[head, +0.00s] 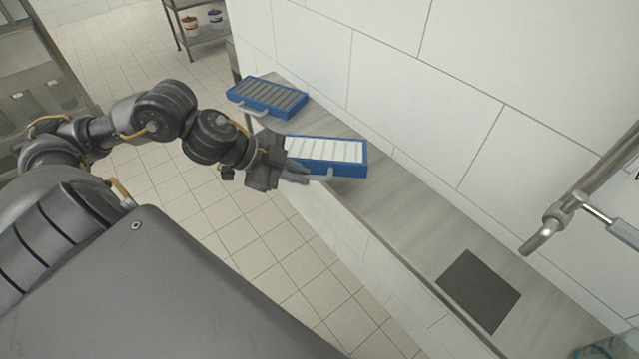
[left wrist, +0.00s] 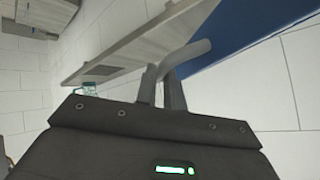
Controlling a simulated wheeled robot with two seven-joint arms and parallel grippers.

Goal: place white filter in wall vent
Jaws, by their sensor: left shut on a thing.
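The white filter (head: 326,151) has a blue frame, white slats and a grey handle. It is in the middle of the head view, over the metal ledge. My left gripper (head: 303,174) is shut on its handle. In the left wrist view the handle (left wrist: 183,57) runs between the fingers (left wrist: 161,92), and part of the blue frame (left wrist: 235,35) shows at the top right. A second filter (head: 268,95), blue with grey slats, lies farther back on the ledge. I cannot make out a wall vent. My right gripper does not show.
The metal ledge (head: 405,215) runs along the white tiled wall (head: 400,100). A dark square plate (head: 479,291) lies on its near part. A metal tap (head: 553,222) juts out at the right. A shelf (head: 200,35) with small tubs stands at the back. Tiled floor is free left of the ledge.

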